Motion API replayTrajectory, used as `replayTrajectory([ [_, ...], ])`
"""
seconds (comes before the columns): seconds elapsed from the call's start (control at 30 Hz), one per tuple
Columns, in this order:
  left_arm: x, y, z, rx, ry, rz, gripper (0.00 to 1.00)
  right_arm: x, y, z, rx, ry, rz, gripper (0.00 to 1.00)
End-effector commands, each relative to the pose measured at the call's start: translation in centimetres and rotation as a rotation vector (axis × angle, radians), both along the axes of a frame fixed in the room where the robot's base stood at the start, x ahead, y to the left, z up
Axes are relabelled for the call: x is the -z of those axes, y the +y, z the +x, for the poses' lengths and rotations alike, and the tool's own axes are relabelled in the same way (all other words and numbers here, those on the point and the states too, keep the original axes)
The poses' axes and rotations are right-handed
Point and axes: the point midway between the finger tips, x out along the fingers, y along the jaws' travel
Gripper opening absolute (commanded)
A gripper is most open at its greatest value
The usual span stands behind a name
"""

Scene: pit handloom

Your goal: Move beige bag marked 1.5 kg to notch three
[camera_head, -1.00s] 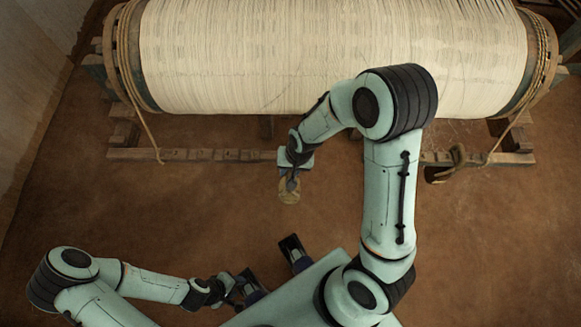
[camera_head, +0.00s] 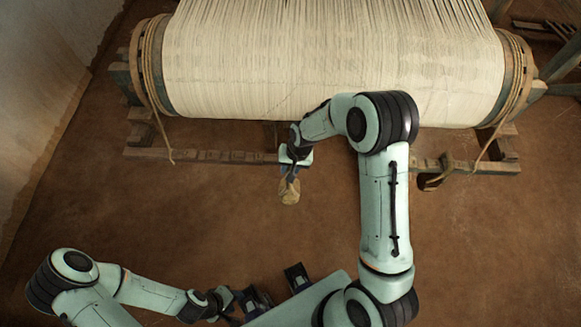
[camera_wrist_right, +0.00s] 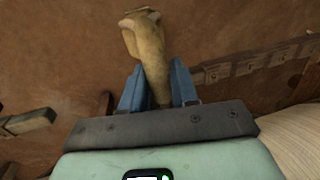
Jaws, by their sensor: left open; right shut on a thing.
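A beige bag (camera_head: 289,192) hangs from my right gripper (camera_head: 290,175), just in front of the loom's low notched rail (camera_head: 215,155). In the right wrist view the blue fingers (camera_wrist_right: 158,88) are shut on the narrow neck of the bag (camera_wrist_right: 145,38). No weight marking can be read. The notched rail also shows in the right wrist view (camera_wrist_right: 245,66), beside the fingers; the bag appears apart from it. My forearm hides the rail's middle in the head view. My left gripper (camera_head: 226,298) is open and empty at the lower left, far from the rail.
The wide warp roller (camera_head: 330,50) with pale threads stands above and behind the rail. A rope (camera_head: 162,130) hangs at its left end. A dark object (camera_head: 429,181) sits at the rail's right part. The brown floor (camera_head: 130,210) in front is clear.

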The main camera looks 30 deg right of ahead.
Motion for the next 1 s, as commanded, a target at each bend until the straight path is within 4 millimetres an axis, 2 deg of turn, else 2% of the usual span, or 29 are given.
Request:
replayTrajectory([
  [1.0, -0.1, 0.0, 0.1, 0.000, -0.001, 0.000, 0.43, -0.8, 3.9, -6.0, -0.002, -0.005, 0.001, 0.00],
])
